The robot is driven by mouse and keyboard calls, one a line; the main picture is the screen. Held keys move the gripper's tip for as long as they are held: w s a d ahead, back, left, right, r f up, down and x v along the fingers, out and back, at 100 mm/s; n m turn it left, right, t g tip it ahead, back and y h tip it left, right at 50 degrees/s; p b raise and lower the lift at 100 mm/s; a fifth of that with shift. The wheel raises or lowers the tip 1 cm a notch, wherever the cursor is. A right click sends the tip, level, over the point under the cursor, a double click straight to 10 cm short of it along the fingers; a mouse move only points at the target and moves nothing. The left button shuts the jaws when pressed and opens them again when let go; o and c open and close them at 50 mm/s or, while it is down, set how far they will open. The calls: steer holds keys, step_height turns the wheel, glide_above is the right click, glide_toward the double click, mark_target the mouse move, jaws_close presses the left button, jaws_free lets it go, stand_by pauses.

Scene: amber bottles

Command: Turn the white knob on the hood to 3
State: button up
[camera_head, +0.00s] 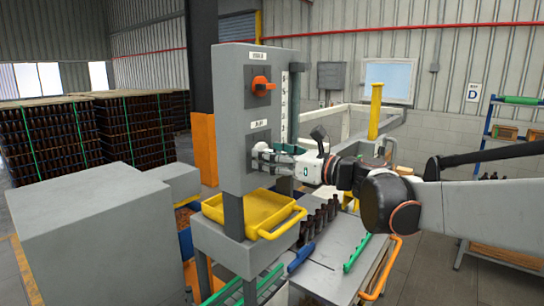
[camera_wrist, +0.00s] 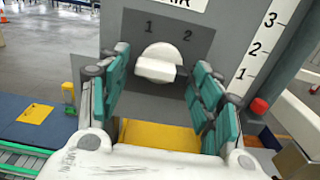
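The white knob (camera_wrist: 157,64) sits on a dark grey plate on the hood's grey panel. The digits 1 and 2 show on the plate above it; no 3 shows on the plate. The knob's raised bar lies nearly level, and I cannot tell which digit it points to. My gripper (camera_wrist: 163,75) is open, with one teal-padded finger on each side of the knob and gaps between. In the head view my gripper (camera_head: 262,157) is at the lower plate (camera_head: 258,137) of the grey hood (camera_head: 228,100), where it largely hides the knob.
An orange knob (camera_head: 262,86) is on the upper plate. A yellow tray (camera_head: 243,212) lies below my gripper. Brown bottles (camera_head: 318,218) stand to the right of the tray. A scale strip (camera_wrist: 258,50) marked 1 to 3 runs beside the panel.

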stand_by(0.3)
steer(key=v, duration=1.2)
